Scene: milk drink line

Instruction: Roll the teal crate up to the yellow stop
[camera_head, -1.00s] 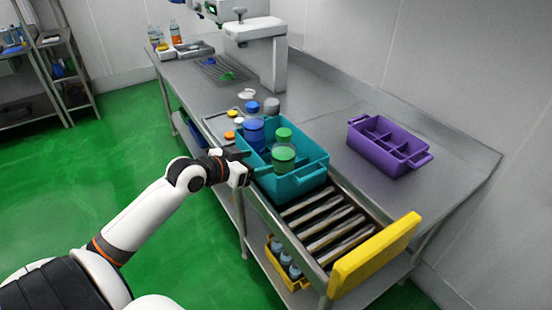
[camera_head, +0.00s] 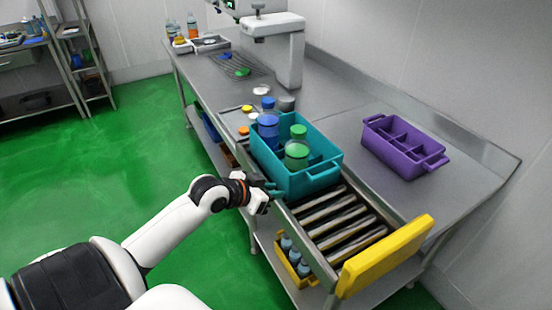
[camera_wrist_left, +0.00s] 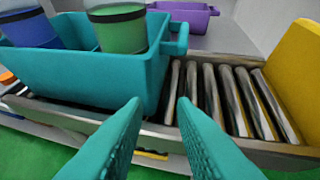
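The teal crate (camera_head: 312,182) stands at the far end of the roller track (camera_head: 340,220), holding bottles with blue and green lids. In the left wrist view the crate (camera_wrist_left: 85,78) fills the upper left, with its handle at its right end. The yellow stop (camera_head: 385,256) crosses the near end of the track, and several bare rollers lie between it and the crate. The stop (camera_wrist_left: 297,55) also shows in the wrist view. My left gripper (camera_head: 274,191) is beside the crate's lower front side. Its teal fingers (camera_wrist_left: 158,104) are apart with nothing between them. My right gripper is out of view.
A purple divided crate (camera_head: 397,152) stands on the bench behind the track. A yellow crate of bottles (camera_head: 292,262) sits on the shelf below. Loose lids and a dispenser stand (camera_head: 290,55) are farther back. The green floor at left is clear.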

